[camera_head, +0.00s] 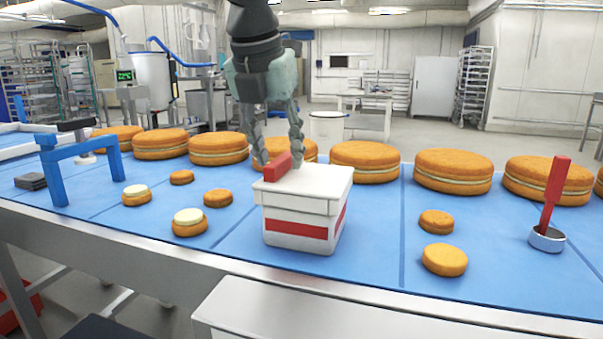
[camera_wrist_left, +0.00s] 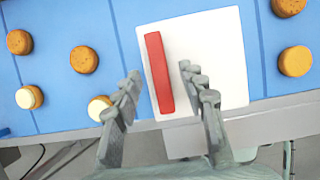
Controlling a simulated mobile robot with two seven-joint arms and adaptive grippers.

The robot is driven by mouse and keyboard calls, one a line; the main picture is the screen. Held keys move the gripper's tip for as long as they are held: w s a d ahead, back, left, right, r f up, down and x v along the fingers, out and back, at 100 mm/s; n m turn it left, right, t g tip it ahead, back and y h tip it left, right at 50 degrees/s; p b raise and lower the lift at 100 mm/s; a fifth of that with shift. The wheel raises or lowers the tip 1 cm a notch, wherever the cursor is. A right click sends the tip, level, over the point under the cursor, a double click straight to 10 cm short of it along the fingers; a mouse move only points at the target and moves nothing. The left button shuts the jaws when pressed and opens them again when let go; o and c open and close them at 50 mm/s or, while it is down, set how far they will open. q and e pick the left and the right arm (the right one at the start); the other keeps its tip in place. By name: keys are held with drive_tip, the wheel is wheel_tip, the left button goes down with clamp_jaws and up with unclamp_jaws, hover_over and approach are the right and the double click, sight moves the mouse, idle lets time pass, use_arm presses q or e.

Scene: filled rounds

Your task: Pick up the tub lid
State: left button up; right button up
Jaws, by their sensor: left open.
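The tub lid (camera_head: 310,180) is white with a red bar handle (camera_head: 277,167) on top. It sits on the white tub (camera_head: 285,234) with a red band, on the blue belt. My left gripper (camera_head: 278,155) points down over the lid, open, with its fingertips around the height of the handle. In the left wrist view the lid (camera_wrist_left: 208,60) and its red handle (camera_wrist_left: 159,72) show ahead of the open fingers (camera_wrist_left: 160,80), the handle lying between their lines. Whether the fingers touch the handle cannot be told. My right gripper is not in view.
Large filled rounds (camera_head: 453,171) line the back of the blue belt (camera_head: 375,240). Small rounds (camera_head: 444,259) lie on both sides of the tub. A red-handled tool (camera_head: 549,237) stands at right, a blue frame (camera_head: 84,153) at left. The belt directly right of the tub is clear.

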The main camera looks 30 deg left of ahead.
use_arm(q)
drive_tip(key=shift+w+f, duration=0.15)
drive_tip(key=shift+f, duration=0.25)
drive_tip(key=shift+f+b, duration=0.15)
drive_tip(key=shift+b, duration=0.25)
clamp_jaws()
